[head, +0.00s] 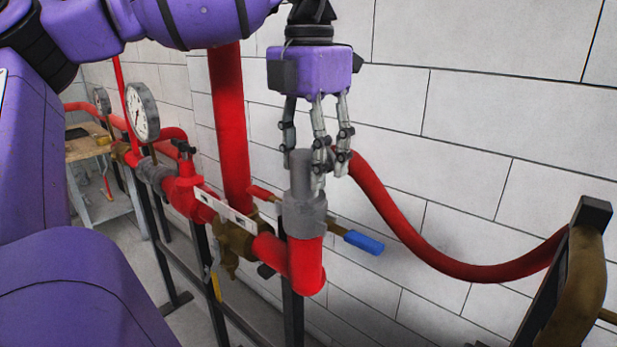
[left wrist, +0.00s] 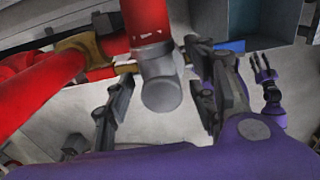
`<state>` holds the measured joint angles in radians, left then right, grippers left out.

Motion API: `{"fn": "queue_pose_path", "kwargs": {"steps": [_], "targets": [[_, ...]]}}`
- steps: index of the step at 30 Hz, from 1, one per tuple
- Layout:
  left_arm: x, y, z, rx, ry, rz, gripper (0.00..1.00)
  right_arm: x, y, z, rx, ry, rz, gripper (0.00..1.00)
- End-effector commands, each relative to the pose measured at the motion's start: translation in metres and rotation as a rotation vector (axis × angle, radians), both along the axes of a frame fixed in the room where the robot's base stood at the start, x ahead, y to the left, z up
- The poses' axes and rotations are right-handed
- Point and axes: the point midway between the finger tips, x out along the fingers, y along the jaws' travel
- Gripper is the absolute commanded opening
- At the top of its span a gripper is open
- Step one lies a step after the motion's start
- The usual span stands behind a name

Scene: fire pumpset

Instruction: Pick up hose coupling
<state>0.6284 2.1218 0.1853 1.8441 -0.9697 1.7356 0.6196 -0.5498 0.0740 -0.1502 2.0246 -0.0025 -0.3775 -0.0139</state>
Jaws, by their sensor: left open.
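The grey hose coupling (head: 303,190) stands upright on the end of a red pipe, with a narrower round stub rising from its collar. Its round grey end shows in the left wrist view (left wrist: 160,92) between my fingers. My left gripper (head: 318,160), purple with grey jointed fingers, points down over the coupling. Its fingers are open on either side of the stub; whether any finger touches it I cannot tell. My right gripper (left wrist: 268,85) shows small at the right of the left wrist view; its opening is unclear.
A red hose (head: 440,260) curves from behind the coupling to a reel (head: 575,285) at the right. A blue-handled valve lever (head: 362,242) sticks out beside the coupling. Red pipework with a pressure gauge (head: 142,112) runs left. A white block wall (head: 470,120) stands close behind.

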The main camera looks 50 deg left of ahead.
Motion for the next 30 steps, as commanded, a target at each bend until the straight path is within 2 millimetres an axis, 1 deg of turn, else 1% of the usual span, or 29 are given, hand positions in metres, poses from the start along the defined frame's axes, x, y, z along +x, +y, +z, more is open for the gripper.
{"fn": "queue_pose_path", "kwargs": {"steps": [3, 8, 18, 20, 30], "targets": [[0.0001, -0.0004, -0.0037, 0.0, -0.002, 0.0, 0.52, 0.0033, 0.0004, 0.0029, 0.0, -0.008, 0.0, 0.4], [0.0002, -0.0002, -0.0039, 0.0, -0.001, 0.0, 0.52, 0.0034, 0.0005, 0.0028, 0.001, -0.008, 0.001, 0.4], [0.0002, -0.0002, -0.0038, 0.0, 0.0, 0.0, 0.07, 0.0007, 0.0006, 0.0, 0.001, -0.001, 0.001, 0.4], [0.0002, -0.0002, -0.0039, 0.0, 0.0, 0.0, 0.0, 0.0, 0.0006, -0.0006, 0.001, 0.001, 0.001, 0.4], [0.0004, -0.0002, -0.0022, 0.0, -0.002, 0.0, 0.0, -0.0013, 0.0005, -0.0015, 0.001, 0.004, 0.0, 0.4]]}}
